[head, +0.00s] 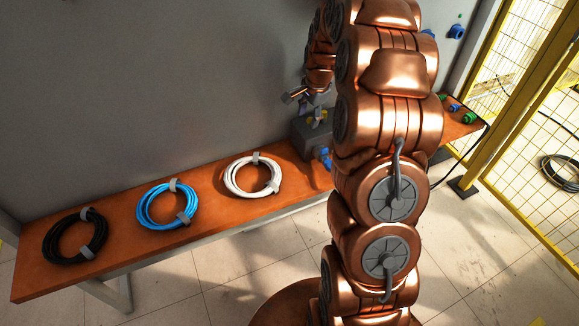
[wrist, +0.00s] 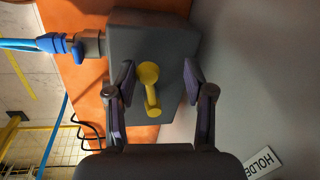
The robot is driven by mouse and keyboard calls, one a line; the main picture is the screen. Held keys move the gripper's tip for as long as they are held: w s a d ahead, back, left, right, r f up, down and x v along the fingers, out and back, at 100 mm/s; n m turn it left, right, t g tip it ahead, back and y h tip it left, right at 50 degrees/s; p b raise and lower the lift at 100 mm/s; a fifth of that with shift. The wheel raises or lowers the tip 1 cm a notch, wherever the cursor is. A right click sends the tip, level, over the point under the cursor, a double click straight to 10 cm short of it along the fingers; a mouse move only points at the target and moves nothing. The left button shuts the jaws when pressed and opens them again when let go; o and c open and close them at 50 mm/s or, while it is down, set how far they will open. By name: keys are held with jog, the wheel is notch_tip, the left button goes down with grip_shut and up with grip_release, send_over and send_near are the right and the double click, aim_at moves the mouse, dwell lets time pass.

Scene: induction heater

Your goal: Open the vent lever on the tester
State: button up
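The tester is a grey box (head: 303,143) on the orange bench in the head view, partly hidden behind my arm. It fills the middle of the wrist view (wrist: 150,35). Its yellow vent lever (wrist: 151,92) has a round head and a short bar pointing toward the bottom of the wrist view. Yellow also shows on top of the box in the head view. My gripper (wrist: 158,78) is open, with one finger on each side of the lever. Gaps show between the lever and both fingers. Whether the fingertips reach down to lever height is unclear.
A blue connector (wrist: 62,46) with blue hoses joins the tester's side. Black (head: 75,236), blue (head: 167,205) and white (head: 252,177) cable coils lie on the bench (head: 120,190). A grey wall stands behind. A yellow mesh fence (head: 530,110) is at right.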

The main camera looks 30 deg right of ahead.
jog(key=r+b, duration=0.1)
jog(key=r, duration=0.2)
jog(key=s+r+b, duration=0.1)
jog(key=r, duration=0.3)
jog(key=shift+s+d+r+b, duration=0.1)
jog(key=shift+s+b, duration=0.1)
jog(key=shift+b, duration=0.15)
jog(key=shift+s+a+r, duration=0.15)
jog(key=shift+a+r, duration=0.05)
jog(key=shift+r, duration=0.1)
jog(key=s+a+n+g+b, duration=0.1)
jog(key=s+a+n+g, duration=0.1)
jog(key=s+a+n, duration=0.9)
jog(key=shift+s+a+g, duration=0.4)
jog(key=shift+s+a, duration=3.9)
jog(key=shift+s, duration=1.1)
jog(key=shift+r, duration=0.15)
